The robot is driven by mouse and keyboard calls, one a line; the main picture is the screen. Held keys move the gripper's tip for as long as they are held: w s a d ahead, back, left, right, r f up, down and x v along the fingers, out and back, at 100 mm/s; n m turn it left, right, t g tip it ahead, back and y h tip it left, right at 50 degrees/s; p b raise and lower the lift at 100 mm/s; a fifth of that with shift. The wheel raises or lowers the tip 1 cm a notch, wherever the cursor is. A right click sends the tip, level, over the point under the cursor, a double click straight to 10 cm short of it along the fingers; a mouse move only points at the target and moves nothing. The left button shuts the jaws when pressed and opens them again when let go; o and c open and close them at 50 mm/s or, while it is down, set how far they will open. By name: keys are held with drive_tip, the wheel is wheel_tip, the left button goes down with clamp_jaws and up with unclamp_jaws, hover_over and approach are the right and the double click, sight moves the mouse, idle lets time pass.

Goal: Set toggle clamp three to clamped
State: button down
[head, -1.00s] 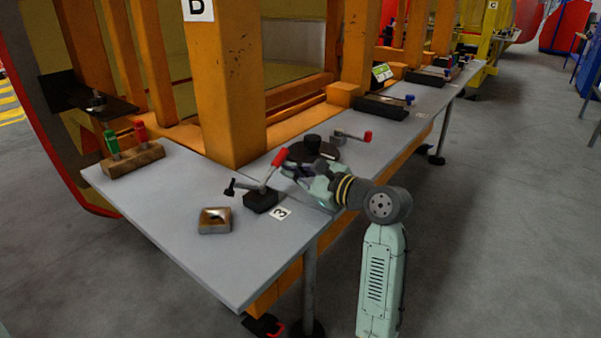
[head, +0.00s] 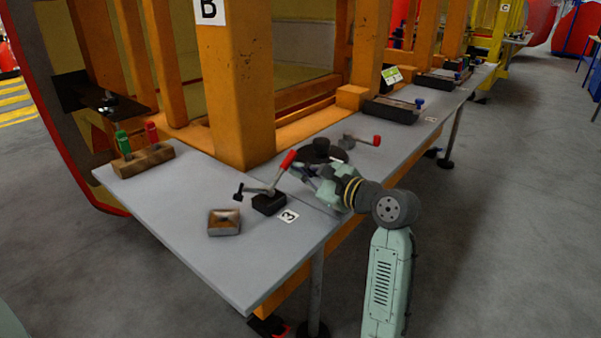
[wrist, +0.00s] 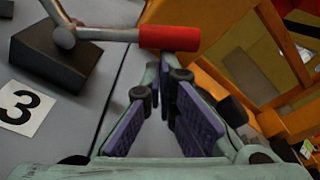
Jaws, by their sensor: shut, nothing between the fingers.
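Toggle clamp three stands on the grey table next to the "3" label (head: 289,216). Its dark base (head: 268,204) carries a metal arm, and its red handle (head: 288,160) slants up to the right. A dark-tipped arm reaches out to the left. In the wrist view, the red handle (wrist: 170,38) lies just ahead of the fingers, and the clamp base (wrist: 55,60) is at upper left. My gripper (head: 302,172) is just right of the handle, low over the table. In the wrist view my gripper (wrist: 168,98) is shut and empty, with the handle outside its fingers.
A wooden block with green and red handles (head: 143,160) stands at the far left. A dark round fixture (head: 321,151) and another red-handled clamp (head: 362,141) are behind my gripper. An orange post (head: 238,90) rises behind.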

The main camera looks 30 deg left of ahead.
sight(290, 159)
drive_tip(key=shift+s+r+n, duration=0.2)
drive_tip(key=shift+r+n, duration=0.35)
drive_tip(key=shift+n, duration=0.65)
drive_tip(key=shift+s+r+n+t+p, duration=0.15)
drive_tip(key=shift+r+n+p, duration=0.05)
drive_tip(key=shift+r+n, duration=0.2)
drive_tip(key=shift+s+r+n+t+p, duration=0.15)
drive_tip(key=shift+r+n, duration=0.15)
drive_tip(key=shift+n, duration=0.2)
drive_tip(key=shift+s+a+r+n+y, duration=0.1)
drive_tip(key=shift+s+r+n+y, duration=0.3)
drive_tip(key=shift+n, duration=0.5)
drive_tip(key=shift+r, duration=0.1)
